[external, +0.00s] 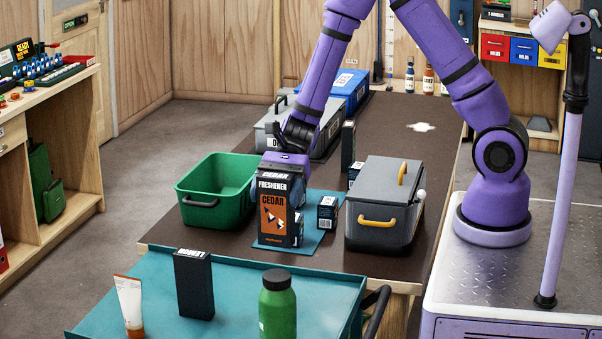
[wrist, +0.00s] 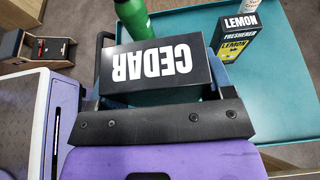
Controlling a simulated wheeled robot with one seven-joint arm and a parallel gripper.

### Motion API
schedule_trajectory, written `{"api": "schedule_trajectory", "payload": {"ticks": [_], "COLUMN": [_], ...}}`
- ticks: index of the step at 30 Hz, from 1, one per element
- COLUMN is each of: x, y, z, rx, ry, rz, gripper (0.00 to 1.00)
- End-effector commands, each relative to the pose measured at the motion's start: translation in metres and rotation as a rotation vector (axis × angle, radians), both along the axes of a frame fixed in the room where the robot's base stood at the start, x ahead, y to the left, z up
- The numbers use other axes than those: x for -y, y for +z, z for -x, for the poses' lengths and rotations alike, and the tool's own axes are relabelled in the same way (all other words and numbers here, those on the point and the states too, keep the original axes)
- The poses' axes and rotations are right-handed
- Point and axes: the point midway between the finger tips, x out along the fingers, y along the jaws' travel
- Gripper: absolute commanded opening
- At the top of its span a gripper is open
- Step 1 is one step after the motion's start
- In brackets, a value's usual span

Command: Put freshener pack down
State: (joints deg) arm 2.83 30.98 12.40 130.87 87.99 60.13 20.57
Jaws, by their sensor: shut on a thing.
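The cedar freshener pack (external: 272,212), a black box with an orange front, is upright at the front of the teal mat (external: 324,238) on the brown table. My gripper (external: 285,170) comes from above and behind and is shut on the pack near its top. Whether the pack's base touches the mat or hangs just above it, I cannot tell. In the wrist view, the pack's top face (wrist: 155,68) with the word CEDAR lies right before my gripper (wrist: 160,102). The fingertips are largely hidden.
A green bin (external: 215,190) stands left of the pack. A small dark box (external: 327,212) and a grey lidded box (external: 385,205) stand right. The front teal cart (external: 235,310) holds a lemon freshener pack (wrist: 238,42), a green bottle (external: 277,305) and a tube (external: 130,305).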

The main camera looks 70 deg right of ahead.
Motion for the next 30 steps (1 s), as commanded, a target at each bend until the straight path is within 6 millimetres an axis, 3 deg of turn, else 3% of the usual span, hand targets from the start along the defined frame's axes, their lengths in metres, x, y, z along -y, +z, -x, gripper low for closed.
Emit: {"api": "schedule_trajectory", "payload": {"ticks": [22, 30], "x": [-0.003, -0.002], "y": [-0.083, -0.100], "z": [0.002, 0.002], "rx": [-0.003, 0.000], "ry": [0.007, 0.006], "rz": [0.000, 0.000], "gripper": [0.49, 0.49]}}
